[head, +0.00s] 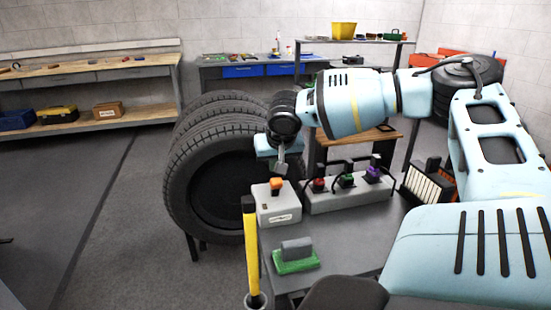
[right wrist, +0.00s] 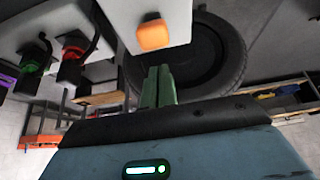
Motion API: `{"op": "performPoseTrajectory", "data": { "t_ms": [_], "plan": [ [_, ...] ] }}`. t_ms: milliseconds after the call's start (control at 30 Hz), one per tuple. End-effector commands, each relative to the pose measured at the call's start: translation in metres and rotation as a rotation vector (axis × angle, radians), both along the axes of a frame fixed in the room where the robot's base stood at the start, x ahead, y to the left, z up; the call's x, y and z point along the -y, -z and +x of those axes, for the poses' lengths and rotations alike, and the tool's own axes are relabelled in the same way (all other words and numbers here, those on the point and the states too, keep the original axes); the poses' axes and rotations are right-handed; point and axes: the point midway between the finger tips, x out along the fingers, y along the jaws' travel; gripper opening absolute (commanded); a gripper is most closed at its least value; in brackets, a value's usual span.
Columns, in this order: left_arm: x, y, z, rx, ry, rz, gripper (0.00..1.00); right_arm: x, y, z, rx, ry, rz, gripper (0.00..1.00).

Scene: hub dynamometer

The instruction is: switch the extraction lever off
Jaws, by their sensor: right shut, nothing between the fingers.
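A light grey box (head: 279,213) with an orange knob or lever (head: 276,184) on top stands at the near left of the bench; its label is too small to read. In the right wrist view the orange part (right wrist: 154,35) shows on the box's pale face (right wrist: 172,12). I cannot tell whether this is the extraction lever or what its setting is. My right gripper (head: 281,165) is just above and behind the orange part, apart from it. Its fingers (right wrist: 158,87) are shut and empty. My left gripper is out of view.
A pale block (head: 345,199) with red, green and purple plugs or knobs and black cables stands right of the box. A yellow post (head: 250,250) rises at the bench's left edge. A grey-and-green block (head: 296,256) lies in front. A large tyre (head: 190,190) stands behind.

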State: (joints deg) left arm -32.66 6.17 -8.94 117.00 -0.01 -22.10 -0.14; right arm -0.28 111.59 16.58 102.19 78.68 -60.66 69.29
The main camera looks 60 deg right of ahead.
Motion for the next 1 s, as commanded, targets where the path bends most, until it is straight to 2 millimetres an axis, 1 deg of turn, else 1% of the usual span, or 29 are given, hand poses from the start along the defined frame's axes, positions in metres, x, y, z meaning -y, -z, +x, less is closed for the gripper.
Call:
{"op": "performPoseTrajectory", "data": {
  "t_ms": [467, 667, 800, 1000],
  "plan": [
    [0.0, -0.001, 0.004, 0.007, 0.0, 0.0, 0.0, 0.0, -0.003, 0.0, 0.0, 0.0, 0.0, 0.0],
    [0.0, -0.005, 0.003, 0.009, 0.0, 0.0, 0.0, -0.009, -0.031, -0.01, 0.007, -0.001, 0.002, 0.0],
    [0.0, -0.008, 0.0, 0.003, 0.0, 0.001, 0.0, -0.016, -0.051, -0.019, 0.006, -0.001, 0.002, 0.0],
    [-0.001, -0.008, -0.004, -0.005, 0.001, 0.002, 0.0, -0.022, -0.068, -0.027, 0.002, 0.0, 0.0, 0.0]
  ]
}}
